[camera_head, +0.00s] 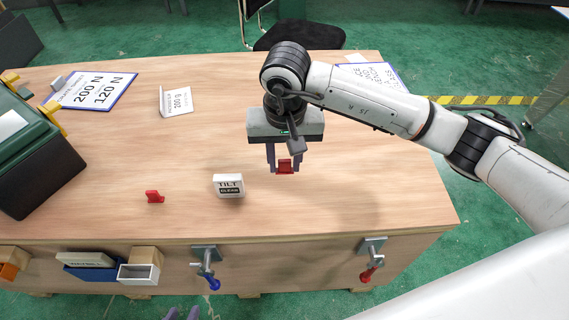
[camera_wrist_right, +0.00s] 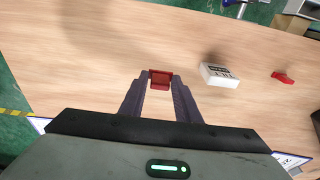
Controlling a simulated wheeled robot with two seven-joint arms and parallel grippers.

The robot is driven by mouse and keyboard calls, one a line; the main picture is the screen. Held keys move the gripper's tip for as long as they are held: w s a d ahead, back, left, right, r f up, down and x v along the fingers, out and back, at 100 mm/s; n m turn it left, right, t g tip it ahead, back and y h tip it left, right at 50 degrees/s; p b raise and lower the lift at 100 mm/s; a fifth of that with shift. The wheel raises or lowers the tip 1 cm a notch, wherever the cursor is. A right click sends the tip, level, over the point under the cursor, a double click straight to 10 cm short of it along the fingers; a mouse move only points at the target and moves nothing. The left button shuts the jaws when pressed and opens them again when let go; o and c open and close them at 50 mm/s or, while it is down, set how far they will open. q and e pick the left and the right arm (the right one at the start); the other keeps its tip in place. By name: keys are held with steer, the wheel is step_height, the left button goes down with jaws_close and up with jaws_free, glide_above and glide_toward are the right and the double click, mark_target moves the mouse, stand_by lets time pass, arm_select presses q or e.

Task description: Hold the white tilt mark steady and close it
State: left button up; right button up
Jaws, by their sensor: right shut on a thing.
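The white tilt mark (camera_head: 228,179), a small block with "TILT" and a dark lower label, stands on the wooden table. It also shows in the right wrist view (camera_wrist_right: 220,76). My right gripper (camera_head: 285,170) is to its right, apart from it, and shut on a small red piece (camera_wrist_right: 160,80). Only the fingertips of my left gripper (camera_head: 182,314) show at the bottom edge of the head view, parted with nothing seen between them. A second red piece (camera_head: 154,197) lies on the table left of the mark.
A "200 g" card (camera_head: 177,102) and a "200 N 120 N" sign (camera_head: 92,92) are at the back left. A dark green bin (camera_head: 40,165) is at the left. Clamps with blue (camera_head: 213,283) and red (camera_head: 367,275) handles are on the front edge.

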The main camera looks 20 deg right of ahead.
steer(key=s+d+r+n, duration=0.3)
steer(key=s+d+r, duration=0.3)
steer(key=s, duration=0.4)
steer(key=shift+s+d+r, duration=0.2)
steer(key=shift+s+r, duration=0.15)
steer(key=shift+r, duration=0.55)
